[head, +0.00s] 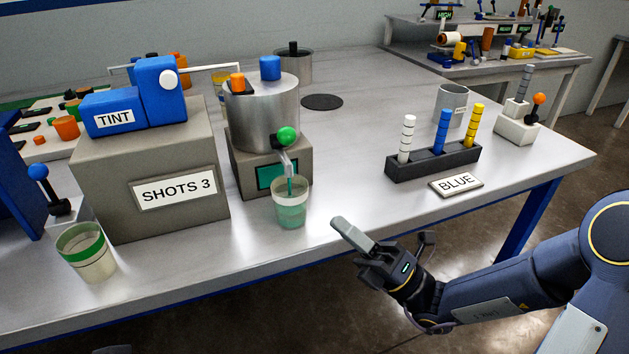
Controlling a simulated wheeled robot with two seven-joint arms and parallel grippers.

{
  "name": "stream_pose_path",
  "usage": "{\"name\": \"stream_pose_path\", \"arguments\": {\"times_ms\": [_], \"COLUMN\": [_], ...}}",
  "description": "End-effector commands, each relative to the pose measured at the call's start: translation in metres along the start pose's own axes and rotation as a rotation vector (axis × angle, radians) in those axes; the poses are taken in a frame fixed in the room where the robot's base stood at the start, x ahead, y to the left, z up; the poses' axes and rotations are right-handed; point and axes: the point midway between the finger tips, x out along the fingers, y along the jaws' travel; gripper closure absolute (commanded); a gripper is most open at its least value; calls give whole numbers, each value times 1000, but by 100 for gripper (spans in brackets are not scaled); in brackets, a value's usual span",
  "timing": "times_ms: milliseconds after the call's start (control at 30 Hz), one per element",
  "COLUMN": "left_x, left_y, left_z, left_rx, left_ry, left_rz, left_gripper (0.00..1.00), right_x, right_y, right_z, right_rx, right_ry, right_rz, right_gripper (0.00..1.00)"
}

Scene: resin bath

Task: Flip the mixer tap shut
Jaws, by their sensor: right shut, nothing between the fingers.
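The mixer (268,118) is a metal drum on a grey base with a dark teal panel. Its tap has a green ball knob (287,136) on the front, above a short spout (289,164). A thin teal stream shows between the spout and the clear cup (291,215) below it, which holds teal liquid. My right gripper (352,234) is shut and empty at the table's front edge, to the right of the cup and lower in the picture than the tap, apart from both. My left gripper is not in view.
Left of the mixer stands a grey box (150,165) labelled SHOTS 3 with a blue TINT unit (150,88) on top. A green-banded cup (86,252) is at front left. A dark rack (433,163) with coloured sticks stands right. The table (350,165) between mixer and rack is clear.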

Motion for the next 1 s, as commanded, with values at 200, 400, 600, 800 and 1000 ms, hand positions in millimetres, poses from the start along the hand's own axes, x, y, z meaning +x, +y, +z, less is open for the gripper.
{"name": "stream_pose_path", "arguments": {"times_ms": [200,400,600,800,1000], "left_x": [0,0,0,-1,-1], "left_y": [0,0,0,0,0], "left_z": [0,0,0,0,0], "left_rx": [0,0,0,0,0], "left_ry": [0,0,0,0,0], "left_rz": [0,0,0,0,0], "left_gripper": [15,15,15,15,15], "right_x": [-1,1,24,67,106], "right_y": [-3,-2,-2,-2,-2], "right_z": [3,3,2,2,7], "right_rx": [15,13,11,11,9], "right_ry": [-20,-17,-14,-11,-15], "right_rz": [-2,-2,2,4,1], "right_gripper": [100,100,100,100,100]}}
